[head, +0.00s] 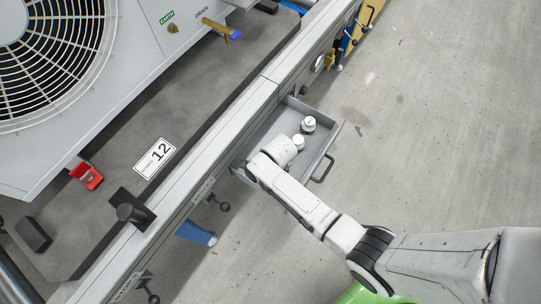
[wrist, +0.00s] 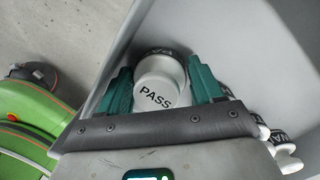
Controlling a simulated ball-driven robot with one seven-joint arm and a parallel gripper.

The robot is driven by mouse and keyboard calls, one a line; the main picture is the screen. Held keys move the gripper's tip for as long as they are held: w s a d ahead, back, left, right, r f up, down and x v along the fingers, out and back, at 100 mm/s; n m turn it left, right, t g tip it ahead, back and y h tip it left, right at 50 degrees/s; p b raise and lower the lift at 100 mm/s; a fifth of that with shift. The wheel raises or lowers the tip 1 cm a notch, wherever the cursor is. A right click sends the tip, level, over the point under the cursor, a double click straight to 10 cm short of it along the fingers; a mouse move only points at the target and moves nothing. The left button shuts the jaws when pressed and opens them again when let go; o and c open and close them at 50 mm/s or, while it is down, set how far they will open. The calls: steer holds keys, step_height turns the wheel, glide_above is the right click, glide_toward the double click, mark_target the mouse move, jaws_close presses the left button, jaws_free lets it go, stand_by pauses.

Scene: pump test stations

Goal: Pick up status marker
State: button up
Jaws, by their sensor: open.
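A white round status marker (wrist: 158,92) with black "PASS" lettering and a dark band stands in the drawer in the wrist view. My gripper (wrist: 160,78) is open, with one green finger on each side of this marker. I cannot tell whether either finger touches it. More white markers (wrist: 286,152) with dark lettering show at the right edge of the wrist view. In the head view two white markers (head: 309,124) are in the open grey drawer (head: 270,128), beside my wrist. My fingers and the marker between them are hidden there by my wrist.
The drawer has raised walls close around my gripper and a dark handle (head: 323,168). A grey bench (head: 215,105) holds a large fan unit (head: 55,60), a "12" label (head: 155,158) and a red part (head: 87,175). Concrete floor right of the drawer is clear.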

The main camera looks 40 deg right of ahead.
steer(key=shift+f, duration=0.15)
steer(key=c, duration=0.7)
step_height(320, 180, up, 10)
steer(key=p, duration=0.3)
steer(key=shift+c, duration=0.2)
